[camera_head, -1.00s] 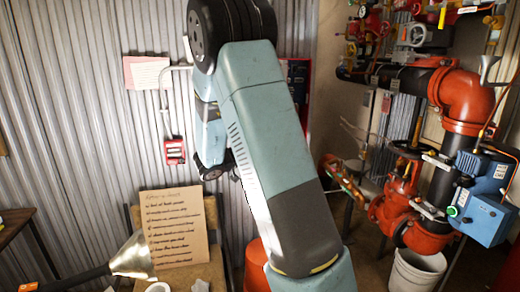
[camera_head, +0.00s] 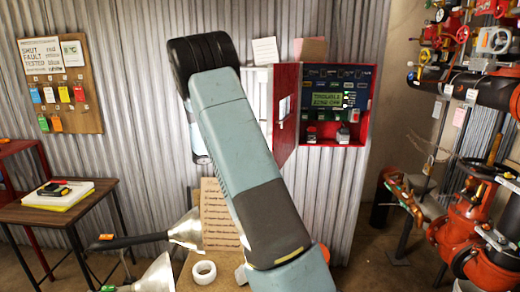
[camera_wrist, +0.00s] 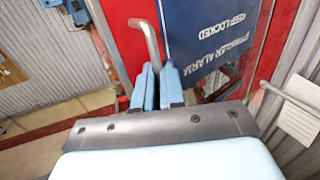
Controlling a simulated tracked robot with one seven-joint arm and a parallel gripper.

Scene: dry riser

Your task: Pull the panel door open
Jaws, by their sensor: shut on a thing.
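The red panel door (camera_head: 286,125) stands swung out from the left side of the red alarm cabinet (camera_head: 363,118) in the head view. The cabinet's inside shows a lit green display (camera_head: 327,100) and several small controls. In the wrist view the door carries a blue plate (camera_wrist: 215,40) with white lettering and a silver bent handle (camera_wrist: 146,38). My gripper (camera_wrist: 158,82) is shut on this handle, with its blue fingers close together. In the head view my arm hides the gripper and handle.
A dark side table (camera_head: 45,212) with a yellow-and-white stack stands at left, below a tag board (camera_head: 62,85). A lamp-like metal cone (camera_head: 187,230) and a white tape roll (camera_head: 204,271) are near the front. Red valves and pipes (camera_head: 470,222) crowd the right.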

